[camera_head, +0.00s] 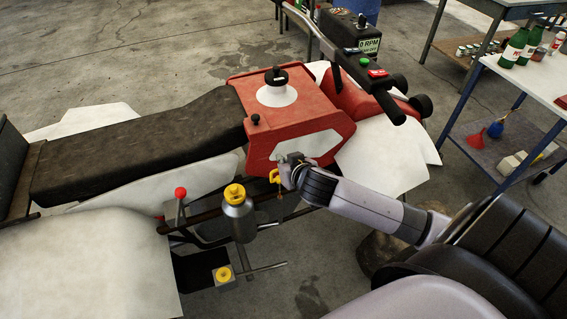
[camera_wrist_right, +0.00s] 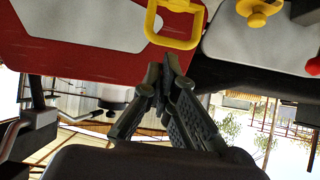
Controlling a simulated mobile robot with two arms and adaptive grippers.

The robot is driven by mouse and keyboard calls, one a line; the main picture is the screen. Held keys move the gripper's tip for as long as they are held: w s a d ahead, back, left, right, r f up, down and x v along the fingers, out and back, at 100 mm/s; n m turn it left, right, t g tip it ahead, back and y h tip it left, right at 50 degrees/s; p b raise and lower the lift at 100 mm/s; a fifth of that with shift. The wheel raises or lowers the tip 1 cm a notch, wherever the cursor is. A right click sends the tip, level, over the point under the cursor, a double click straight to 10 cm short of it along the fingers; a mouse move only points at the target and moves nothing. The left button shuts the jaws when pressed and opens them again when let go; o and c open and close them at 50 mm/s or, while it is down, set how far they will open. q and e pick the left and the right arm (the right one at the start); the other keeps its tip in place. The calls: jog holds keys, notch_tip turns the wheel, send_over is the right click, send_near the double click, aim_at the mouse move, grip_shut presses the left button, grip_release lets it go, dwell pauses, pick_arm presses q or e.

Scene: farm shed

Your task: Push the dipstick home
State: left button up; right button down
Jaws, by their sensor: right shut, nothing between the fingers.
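The dipstick's yellow loop handle (camera_head: 274,176) shows at the lower side of the red quad bike body (camera_head: 290,112). In the right wrist view the handle (camera_wrist_right: 149,25) is a squarish yellow ring at the top. My right gripper (camera_head: 284,168) is right beside the handle. In the wrist view its two fingertips (camera_wrist_right: 165,68) are together, just below the ring, with nothing between them. I cannot tell whether they touch the ring. The dipstick's shaft and its seat are hidden, so its depth cannot be told. My left gripper is not in view.
A grey canister with a yellow cap (camera_head: 235,193) and a red-knobbed lever (camera_head: 180,193) stand close left of my gripper. A footpeg bar (camera_head: 262,269) and another yellow cap (camera_head: 223,274) are below. A bottle-laden table (camera_head: 530,78) stands at right.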

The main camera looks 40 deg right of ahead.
jog(key=shift+w+f, duration=0.1)
jog(key=shift+f, duration=0.15)
notch_tip(320, 180, down, 10)
jog(key=b, duration=0.5)
jog(key=shift+r, duration=0.25)
